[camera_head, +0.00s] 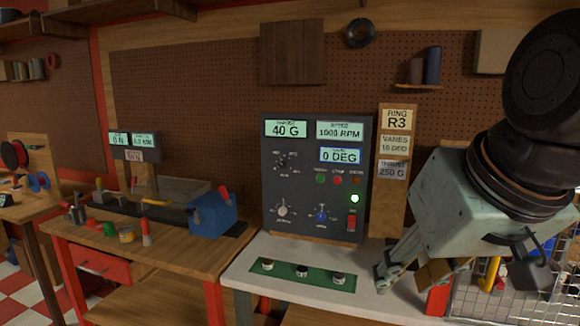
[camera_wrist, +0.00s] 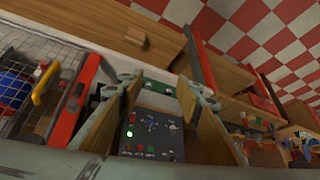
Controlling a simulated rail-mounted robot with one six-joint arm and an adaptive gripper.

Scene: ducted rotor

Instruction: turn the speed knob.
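The dark control panel (camera_head: 300,190) stands upright on the white bench. It has a black knob (camera_head: 283,160), a pale knob (camera_head: 283,210) at lower left and a blue knob (camera_head: 322,214) at lower middle. The knob labels are too blurred to tell which is speed. The displays read 40 G, 1000 RPM and 0 DEG. My gripper (camera_head: 405,280) is right of the panel, low over the bench, apart from every knob. In the wrist view my gripper (camera_wrist: 163,88) has its fingers spread and empty, with the panel (camera_wrist: 150,135) showing between them.
A green light (camera_head: 355,198) is lit above a red switch (camera_head: 351,222). A green strip (camera_head: 285,280) with three small parts lies before the panel. A sign (camera_head: 397,120) reads RING R3, VANES 10 DEG, 250 G. A wire basket (camera_head: 475,308) is at right, a blue vise-like block (camera_head: 212,215) at left.

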